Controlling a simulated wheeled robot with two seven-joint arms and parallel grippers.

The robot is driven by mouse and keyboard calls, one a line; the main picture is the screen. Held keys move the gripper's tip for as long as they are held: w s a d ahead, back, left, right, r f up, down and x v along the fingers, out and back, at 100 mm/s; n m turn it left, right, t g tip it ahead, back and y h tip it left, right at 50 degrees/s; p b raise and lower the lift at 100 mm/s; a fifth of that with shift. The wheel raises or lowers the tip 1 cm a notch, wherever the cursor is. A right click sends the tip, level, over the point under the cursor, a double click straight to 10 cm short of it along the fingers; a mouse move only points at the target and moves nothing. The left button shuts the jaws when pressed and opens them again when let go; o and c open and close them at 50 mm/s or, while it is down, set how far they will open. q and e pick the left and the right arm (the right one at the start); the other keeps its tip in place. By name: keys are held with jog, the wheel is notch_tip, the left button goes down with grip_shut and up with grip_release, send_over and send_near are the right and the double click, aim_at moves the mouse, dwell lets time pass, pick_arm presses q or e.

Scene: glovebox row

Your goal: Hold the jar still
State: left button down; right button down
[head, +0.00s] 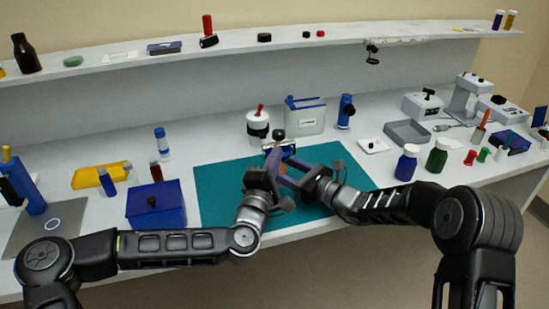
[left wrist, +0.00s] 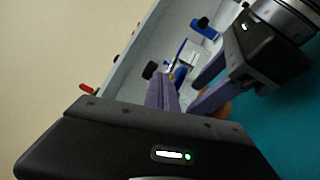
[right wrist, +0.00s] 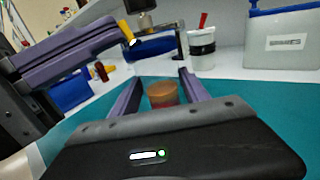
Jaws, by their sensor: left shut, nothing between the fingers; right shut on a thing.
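The jar (right wrist: 162,95), small and amber-orange with a reddish lower part, sits between the fingers of my right gripper (right wrist: 157,84) above the teal mat (head: 222,190). It also shows in the left wrist view (left wrist: 227,108), partly hidden by the right gripper's fingers. My right gripper is shut on the jar. My left gripper (head: 274,156) is shut and empty. In the right wrist view its purple fingers cross the upper left, close to the jar but apart from it. In the head view the grippers mostly hide the jar.
A white cup with a black band (head: 257,124) and a clear bin with blue items (head: 305,115) stand behind the mat. A blue box (head: 156,204) is left of it. Blue and green bottles (head: 406,163) stand to the right. The mat's left part is clear.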

pick_arm(q)
jog(key=shift+d+r+m+g, duration=0.15)
jog(key=shift+m+g, duration=0.15)
jog(key=shift+m, duration=0.2)
jog(key=m+g, duration=0.2)
jog(key=m, duration=0.1)
jog(key=d+r+m+g+y, duration=0.1)
jog(key=shift+w+m, duration=0.2)
jog(key=shift+m, duration=0.1)
jog(key=v, duration=1.4)
jog(key=shift+r, duration=0.25)
jog(key=shift+d, duration=0.15)
pick_arm(e)
jog(key=shift+c, duration=2.3)
grip_release()
